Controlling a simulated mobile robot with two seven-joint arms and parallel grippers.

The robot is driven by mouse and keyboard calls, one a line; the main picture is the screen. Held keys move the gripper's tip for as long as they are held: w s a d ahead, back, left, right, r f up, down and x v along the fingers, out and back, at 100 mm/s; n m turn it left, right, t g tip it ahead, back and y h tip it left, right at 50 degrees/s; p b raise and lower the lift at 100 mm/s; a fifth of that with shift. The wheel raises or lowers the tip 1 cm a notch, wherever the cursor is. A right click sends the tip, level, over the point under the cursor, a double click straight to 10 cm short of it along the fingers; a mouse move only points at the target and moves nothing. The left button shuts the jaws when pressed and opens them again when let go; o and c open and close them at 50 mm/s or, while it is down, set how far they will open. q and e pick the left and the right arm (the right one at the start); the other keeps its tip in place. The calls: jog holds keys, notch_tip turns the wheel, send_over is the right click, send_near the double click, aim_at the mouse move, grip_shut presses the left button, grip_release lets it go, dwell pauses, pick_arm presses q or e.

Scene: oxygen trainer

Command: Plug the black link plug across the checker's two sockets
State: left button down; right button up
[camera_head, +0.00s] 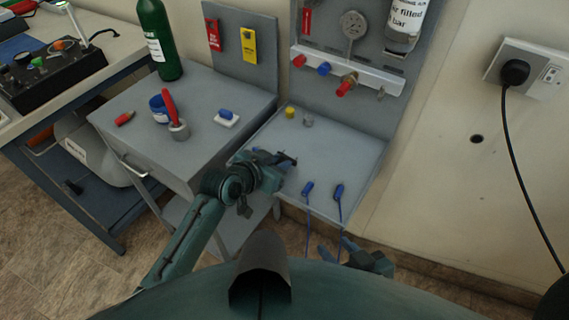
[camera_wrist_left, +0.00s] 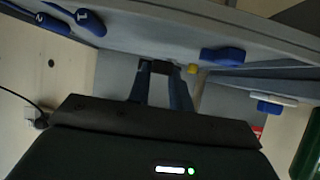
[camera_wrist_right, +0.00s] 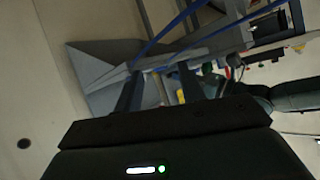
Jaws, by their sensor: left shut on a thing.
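My left gripper (camera_head: 287,160) is above the left front part of the grey work surface. It is shut on a small dark piece (camera_wrist_left: 160,67), which shows between its fingertips in the left wrist view and looks like the black link plug. The fingers hide much of it. My right gripper (camera_head: 337,248) is low in front of the work surface, open and empty; its fingers stand apart in the right wrist view (camera_wrist_right: 160,92). I cannot make out the checker's two sockets for certain. A black box with knobs (camera_head: 55,78) stands on the left bench.
Two blue handles with cords, one (camera_head: 307,188) and another (camera_head: 339,191), lie at the surface's front edge. A yellow piece (camera_head: 290,112) and a grey piece (camera_head: 308,121) stand behind. A grey cabinet (camera_head: 190,95) holds a blue cup (camera_head: 158,109). A green bottle (camera_head: 160,45) stands behind it.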

pick_arm(q)
jog(key=shift+r+p, duration=0.85)
jog(key=shift+r, duration=0.15)
jog(key=shift+s+a+r+p, duration=0.2)
jog(key=shift+p, duration=0.2)
jog(key=s+a+f+p+v, duration=0.1)
jog(key=p+v, duration=0.6)
jog(key=v, duration=0.9)
jog(key=shift+f, duration=0.7)
pick_arm(e)
jog(key=d, duration=0.1)
jog(key=s+d+g+h, duration=0.1)
jog(key=d+r, duration=0.1)
jog(key=shift+s+d+r+g+h, duration=0.1)
jog(key=shift+s+g+h, duration=0.2)
jog(key=shift+g, duration=0.1)
pick_arm(q)
jog(key=shift+s, duration=0.15)
